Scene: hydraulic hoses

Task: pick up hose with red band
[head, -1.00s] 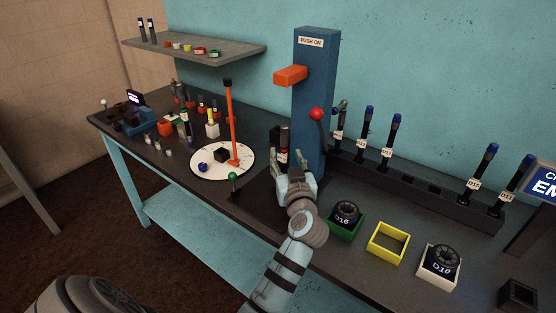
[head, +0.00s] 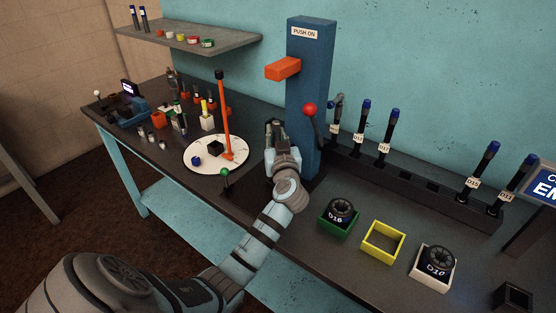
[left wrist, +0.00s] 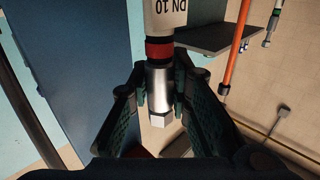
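The hose with the red band (left wrist: 159,50) is upright in the left wrist view, with a pale sleeve marked DN 10 and a silver end fitting. My left gripper (left wrist: 161,88) has its two green-padded fingers closed against both sides of that fitting. In the head view, my left gripper (head: 279,138) is beside the blue post, and the hose is mostly hidden there by the fingers. My right gripper is not in view.
The blue PUSH ON post (head: 312,100) stands right beside the gripper. A red-knobbed lever (head: 311,110) and a black rack (head: 410,178) of labelled hoses are to the right. Green, yellow (head: 383,257) and white boxes stand in front.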

